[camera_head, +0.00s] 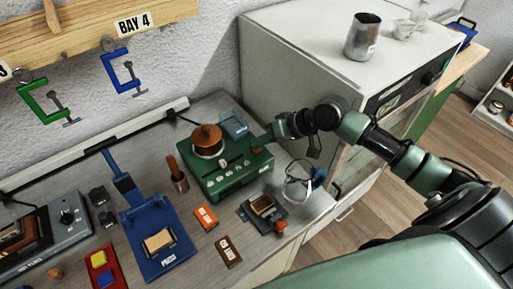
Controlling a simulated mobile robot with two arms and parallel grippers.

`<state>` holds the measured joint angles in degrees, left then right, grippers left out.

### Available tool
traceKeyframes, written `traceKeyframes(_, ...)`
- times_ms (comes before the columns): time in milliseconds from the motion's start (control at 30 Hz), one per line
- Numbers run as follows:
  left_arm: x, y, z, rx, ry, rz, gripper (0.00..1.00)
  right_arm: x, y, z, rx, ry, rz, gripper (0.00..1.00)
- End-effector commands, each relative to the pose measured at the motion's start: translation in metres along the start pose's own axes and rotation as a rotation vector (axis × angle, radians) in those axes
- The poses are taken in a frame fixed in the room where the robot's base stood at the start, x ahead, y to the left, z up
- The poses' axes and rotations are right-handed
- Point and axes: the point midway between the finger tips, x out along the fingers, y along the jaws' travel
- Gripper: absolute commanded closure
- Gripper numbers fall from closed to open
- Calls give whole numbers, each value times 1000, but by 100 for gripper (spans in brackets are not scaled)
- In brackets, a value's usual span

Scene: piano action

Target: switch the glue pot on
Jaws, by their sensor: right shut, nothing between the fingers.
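My right gripper (262,139) reaches in from the right and is shut and empty. Its tips are at the right end of the green box's top; whether they touch it I cannot tell. My left gripper is not in view.
A brush-like tool in a holder (177,176) stands left of the green box. A blue press (160,240), an orange block (206,217) and a glass vessel (297,180) stand nearby. A large pale cabinet (300,70) rises behind my right arm.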

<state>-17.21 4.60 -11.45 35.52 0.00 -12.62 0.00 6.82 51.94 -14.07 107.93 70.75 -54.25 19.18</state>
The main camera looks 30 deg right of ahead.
Motion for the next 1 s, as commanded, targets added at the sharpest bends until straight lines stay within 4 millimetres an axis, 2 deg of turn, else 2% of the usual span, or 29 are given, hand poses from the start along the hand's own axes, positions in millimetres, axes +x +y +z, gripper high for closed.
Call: traceKeyframes(1000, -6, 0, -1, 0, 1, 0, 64, 4, 3, 3, 1, -1, 0, 100)
